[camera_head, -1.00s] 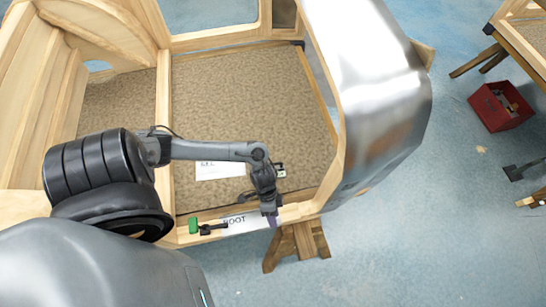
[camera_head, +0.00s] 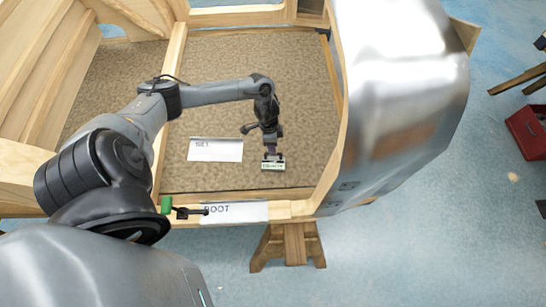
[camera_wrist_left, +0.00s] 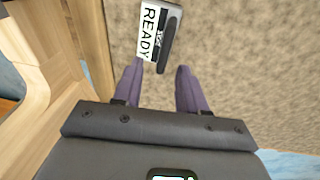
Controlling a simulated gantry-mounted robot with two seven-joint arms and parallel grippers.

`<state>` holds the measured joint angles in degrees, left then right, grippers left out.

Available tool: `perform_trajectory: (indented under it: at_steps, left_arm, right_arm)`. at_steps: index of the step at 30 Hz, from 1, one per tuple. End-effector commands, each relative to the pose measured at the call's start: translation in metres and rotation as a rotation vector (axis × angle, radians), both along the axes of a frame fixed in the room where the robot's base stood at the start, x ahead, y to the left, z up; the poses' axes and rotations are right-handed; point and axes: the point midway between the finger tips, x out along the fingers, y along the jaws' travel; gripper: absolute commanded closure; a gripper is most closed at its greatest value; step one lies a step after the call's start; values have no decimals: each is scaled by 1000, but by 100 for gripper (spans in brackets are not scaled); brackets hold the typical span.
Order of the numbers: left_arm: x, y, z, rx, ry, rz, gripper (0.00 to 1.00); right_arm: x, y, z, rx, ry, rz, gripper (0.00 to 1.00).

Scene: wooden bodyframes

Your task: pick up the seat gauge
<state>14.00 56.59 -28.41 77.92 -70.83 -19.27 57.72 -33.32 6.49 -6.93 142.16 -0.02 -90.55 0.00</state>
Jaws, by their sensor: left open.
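A small grey piece with a white READY label (camera_head: 274,166) and a dark bar lies on the brown floor panel near the front rail; it is the only piece here that looks like the seat gauge. It also shows in the left wrist view (camera_wrist_left: 149,32), just beyond the fingertips. My left gripper (camera_head: 272,156) hangs over the panel, right at this piece. Its two purple fingers (camera_wrist_left: 157,70) are open and apart, with bare panel between them. The fingertips partly adjoin the piece's near end in the picture; I cannot tell whether they touch it. My right gripper is not in view.
A white card (camera_head: 215,151) lies left on the panel. The front wooden rail (camera_head: 285,208) carries a BOOT label (camera_head: 240,212) and a green-ended clamp (camera_head: 166,205). A curved metal shell (camera_head: 400,90) stands right. A red box (camera_head: 527,135) is on the floor at far right.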

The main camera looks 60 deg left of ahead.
Motion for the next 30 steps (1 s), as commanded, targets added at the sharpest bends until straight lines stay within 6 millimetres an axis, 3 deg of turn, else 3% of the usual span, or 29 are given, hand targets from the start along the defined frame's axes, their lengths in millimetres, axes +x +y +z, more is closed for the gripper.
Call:
perform_trajectory:
  at_steps: [8, 18, 29, 30]
  left_arm:
    - [0, -2, -17, 0, 1, 1, 59]
    - [0, -4, -58, 1, 0, 0, 59]
    - [0, -5, -63, 2, -1, -1, 59]
    - [0, -5, -63, 2, -1, -1, 65]
  right_arm:
    - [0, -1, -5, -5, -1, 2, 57]
    - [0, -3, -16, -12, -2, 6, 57]
    - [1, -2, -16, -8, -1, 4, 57]
    - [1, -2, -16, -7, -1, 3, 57]
